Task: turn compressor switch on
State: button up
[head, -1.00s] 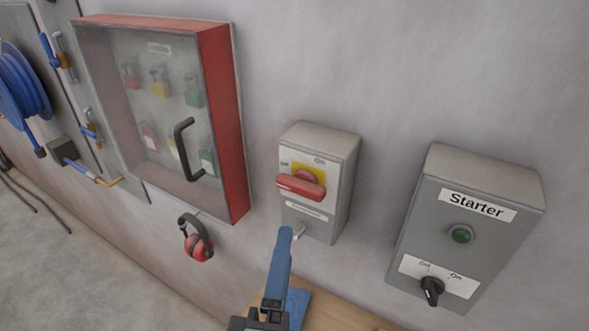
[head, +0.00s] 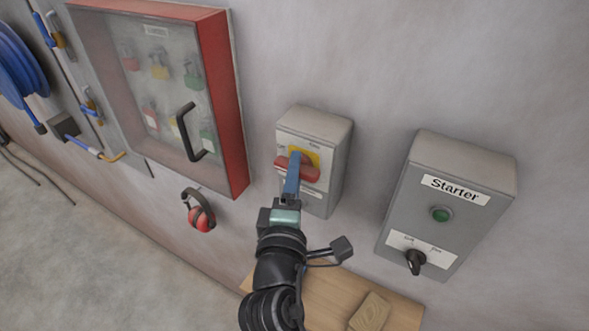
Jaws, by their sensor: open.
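The switch box with a red rotary handle (head: 310,172) on a yellow plate is on the wall in the middle of the head view; its label cannot be read. The red handle lies roughly level. My gripper (head: 295,160) is open, with its blue fingers in front of the handle and covering its middle. I cannot tell whether they touch it. To the right, a grey box marked Starter (head: 455,191) carries a green button or lamp (head: 440,214) and a black rotary knob (head: 415,261).
A red-framed padlock cabinet (head: 238,120) with a black handle is at the left. A wooden shelf (head: 330,290) with a wood block (head: 370,311) is below the switch box. A blue hose reel (head: 20,75) is at far left.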

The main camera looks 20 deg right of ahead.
grip_shut()
dwell(0.3)
jog(key=shift+f+b, duration=0.2)
jog(key=shift+b, duration=0.4)
jog(key=m+h+b, duration=0.3)
jog(key=m+b, duration=0.4)
jog(key=b, duration=0.5)
jog(key=m+g+h+b, duration=0.1)
jog(key=m+h+b, duration=0.2)
jog(key=m+b, duration=0.5)
jog(key=m+h+b, duration=0.2)
jog(key=m+b, duration=0.5)
jog(key=b, duration=1.1)
jog(key=shift+w+a+f+g+h, duration=0.2)
jog(key=shift+w+g+h, duration=0.1)
jog(key=shift+h, duration=0.1)
jog(key=shift+r+m, duration=0.25)
jog(key=shift+m, duration=0.25)
